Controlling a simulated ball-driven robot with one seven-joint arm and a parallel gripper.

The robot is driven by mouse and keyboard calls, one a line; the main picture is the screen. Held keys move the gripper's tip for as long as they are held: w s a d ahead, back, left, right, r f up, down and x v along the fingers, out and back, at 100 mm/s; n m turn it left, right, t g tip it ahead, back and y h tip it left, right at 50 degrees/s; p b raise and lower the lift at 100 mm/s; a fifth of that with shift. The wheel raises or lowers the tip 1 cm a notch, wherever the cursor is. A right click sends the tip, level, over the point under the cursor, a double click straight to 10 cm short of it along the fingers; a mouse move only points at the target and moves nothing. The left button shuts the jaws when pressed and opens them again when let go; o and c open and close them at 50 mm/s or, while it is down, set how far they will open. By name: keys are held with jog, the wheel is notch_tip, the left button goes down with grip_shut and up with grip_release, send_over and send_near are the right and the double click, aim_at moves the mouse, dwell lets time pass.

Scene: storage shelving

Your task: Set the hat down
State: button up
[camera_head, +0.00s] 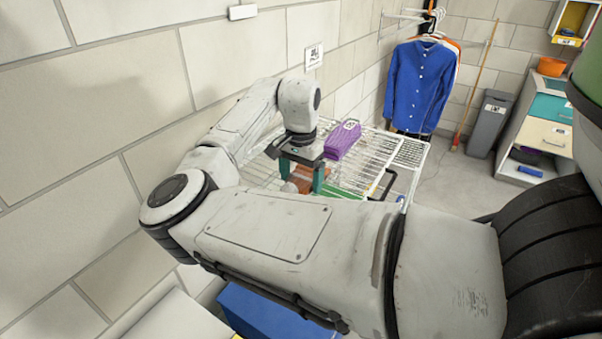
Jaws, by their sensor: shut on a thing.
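My gripper (302,176) points down over a white wire rack (378,158), its two green fingers apart with a brown item (304,180) between them. I take this item for the hat; it is small in view and partly hidden by the fingers and my arm. I cannot tell whether it touches the rack. A folded purple cloth (343,140) lies on the rack just right of and behind my gripper. A green item (336,189) lies in front of it, partly covered by my arm.
A block wall (150,80) runs close along the left. A blue shirt (418,85) hangs behind the rack. A grey bin (490,124), a broom (482,85) and a drawer unit (547,130) stand at the right. A blue box (262,312) is below my arm. Floor is clear right of the rack.

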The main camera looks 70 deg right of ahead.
aim_at(301, 180)
jog(key=shift+f, duration=0.15)
jog(key=o, duration=0.8)
notch_tip(301, 180, up, 12)
jog(key=shift+r+b, duration=0.2)
jog(key=shift+b, duration=0.9)
